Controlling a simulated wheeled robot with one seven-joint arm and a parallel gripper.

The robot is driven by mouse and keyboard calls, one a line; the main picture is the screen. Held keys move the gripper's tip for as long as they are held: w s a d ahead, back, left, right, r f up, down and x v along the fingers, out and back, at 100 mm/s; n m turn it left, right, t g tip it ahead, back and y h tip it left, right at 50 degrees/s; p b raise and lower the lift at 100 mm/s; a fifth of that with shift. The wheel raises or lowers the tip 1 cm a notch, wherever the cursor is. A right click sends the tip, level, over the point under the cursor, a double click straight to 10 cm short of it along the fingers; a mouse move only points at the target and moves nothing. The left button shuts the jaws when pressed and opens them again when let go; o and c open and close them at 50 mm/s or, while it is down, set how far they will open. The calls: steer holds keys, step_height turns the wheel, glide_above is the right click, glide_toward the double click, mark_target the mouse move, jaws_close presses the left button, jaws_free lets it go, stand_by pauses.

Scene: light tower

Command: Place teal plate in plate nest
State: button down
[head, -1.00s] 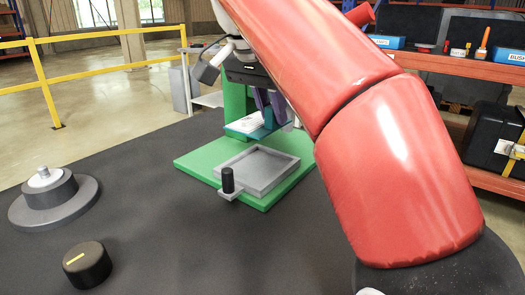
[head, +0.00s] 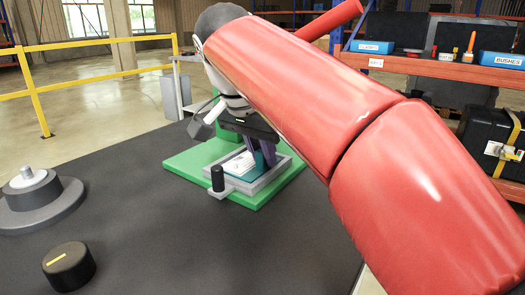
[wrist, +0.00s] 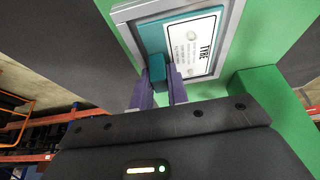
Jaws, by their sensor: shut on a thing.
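The teal plate (head: 240,167) carries a white printed label and a teal grip block (wrist: 157,70). My gripper (wrist: 161,84), with purple fingers, is shut on that block. In the head view my gripper (head: 268,155) is partly hidden by my arm. The plate nest is a grey square frame (head: 246,188) on a green base. The plate lies within the outline of the frame in both views; the wrist view shows the grey rim (wrist: 232,25) around it. I cannot tell whether the plate rests on the nest floor or is slightly above it.
A black post (head: 217,178) stands at the front left corner of the nest. A green upright (wrist: 262,90) rises from the green base (head: 190,163). A black knob (head: 68,267) and a grey round stepped fixture (head: 38,197) are at left. The dark table in front is clear.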

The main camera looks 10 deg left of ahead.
steer(key=c, duration=1.4)
jaws_free()
steer(key=shift+o, duration=0.2)
steer(key=p+v, duration=0.2)
steer(key=v, duration=0.5)
steer(key=shift+r, duration=0.25)
